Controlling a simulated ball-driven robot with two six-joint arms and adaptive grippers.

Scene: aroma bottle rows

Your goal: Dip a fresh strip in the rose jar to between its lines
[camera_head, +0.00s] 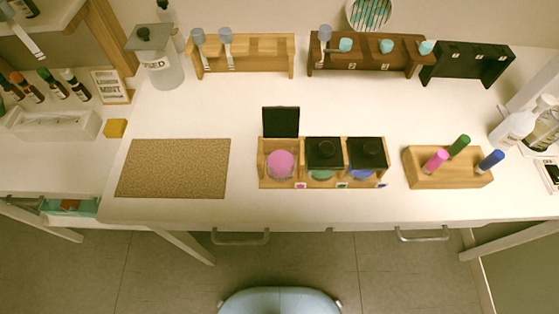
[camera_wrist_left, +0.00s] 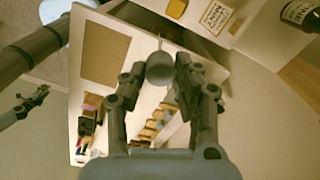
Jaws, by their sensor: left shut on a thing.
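In the left wrist view, my left gripper (camera_wrist_left: 160,68) is shut on the grey knob of a strip (camera_wrist_left: 159,44), whose thin part points up. In the head view a grey-knobbed pale strip (camera_head: 30,44) shows at the top left; no gripper shows there. The jar with pink content (camera_head: 280,165) is open in the wooden tray (camera_head: 262,150), with a black lid (camera_head: 281,122) upright behind it. Two black-lidded jars, green (camera_head: 322,174) and blue (camera_head: 362,174), stand beside it. Two strips hang on the light rack (camera_head: 262,50). My right gripper (camera_wrist_left: 32,103) shows small at left; its opening is unclear.
A cork mat (camera_head: 172,168) lies left of the jars. A wooden block (camera_head: 450,178) with pink, green and blue markers stands right. A brown rack (camera_head: 370,62), a black rack (camera_head: 470,62) and a lidded bottle (camera_head: 160,62) stand behind. The desk between has free room.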

